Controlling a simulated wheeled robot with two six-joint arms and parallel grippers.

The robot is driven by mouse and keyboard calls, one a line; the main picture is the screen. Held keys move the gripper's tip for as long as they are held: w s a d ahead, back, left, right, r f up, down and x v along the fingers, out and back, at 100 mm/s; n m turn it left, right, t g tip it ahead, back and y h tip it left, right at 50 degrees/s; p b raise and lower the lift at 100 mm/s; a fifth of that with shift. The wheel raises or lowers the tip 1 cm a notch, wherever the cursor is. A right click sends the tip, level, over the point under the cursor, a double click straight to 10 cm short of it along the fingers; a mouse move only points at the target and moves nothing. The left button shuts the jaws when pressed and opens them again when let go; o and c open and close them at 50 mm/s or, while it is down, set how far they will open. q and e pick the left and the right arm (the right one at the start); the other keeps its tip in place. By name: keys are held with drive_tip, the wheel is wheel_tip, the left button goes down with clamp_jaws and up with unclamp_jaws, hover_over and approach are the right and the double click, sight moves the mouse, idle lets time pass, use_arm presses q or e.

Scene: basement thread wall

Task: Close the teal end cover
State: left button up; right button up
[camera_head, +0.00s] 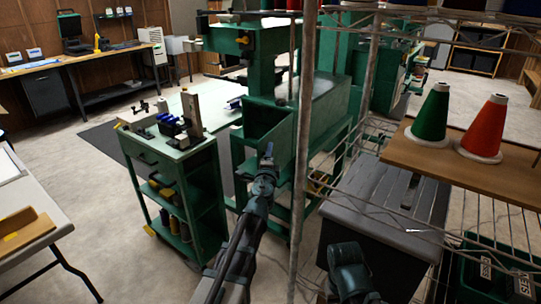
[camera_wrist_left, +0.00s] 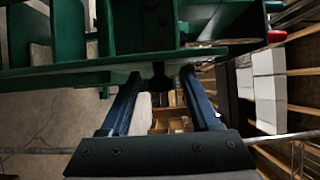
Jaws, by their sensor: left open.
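The green-teal machine (camera_head: 258,78) stands in the middle of the head view. Its near end shows a box-like part with a dark recess, and a teal panel (camera_head: 249,150) faces me there; I take this for the end cover, but its hinge and exact angle are unclear. My left gripper (camera_head: 267,153) is in front of this panel, fingers pointing at it. In the left wrist view, the two blue fingers (camera_wrist_left: 161,75) are apart, with a small dark part between their tips, just under a green plate edge (camera_wrist_left: 90,70). Contact cannot be told. My right gripper does not show.
A green cart (camera_head: 146,152) with tools on top stands left of the machine. A wire rack post (camera_head: 303,130) rises just right of my left arm. A dark grey bin (camera_head: 385,205) and a wooden shelf (camera_head: 480,175) with thread cones are at right. Floor is free at left.

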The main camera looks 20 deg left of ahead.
use_arm(q)
clamp_jaws()
idle(0.3)
idle(1.1)
